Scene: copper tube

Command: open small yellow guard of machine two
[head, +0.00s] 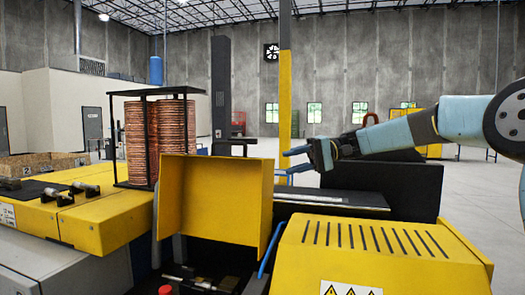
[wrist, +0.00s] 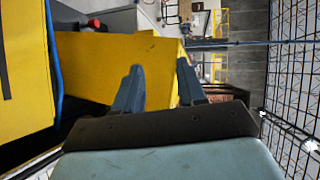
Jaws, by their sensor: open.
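My gripper (head: 286,161) is open and empty, pointing left near the guard's upper right edge. In the wrist view the guard's yellow panel (wrist: 85,65) lies beyond the fingers. The gap of my gripper (wrist: 159,66) is in front of the panel's right part. I cannot tell whether a finger touches it.
A yellow slotted cover (head: 375,245) stands at front right, with a blue hose (head: 270,240) beside it. Copper coils (head: 155,140) stand in a black frame at left. A red button (head: 166,290) is below the guard. Open floor lies behind at right.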

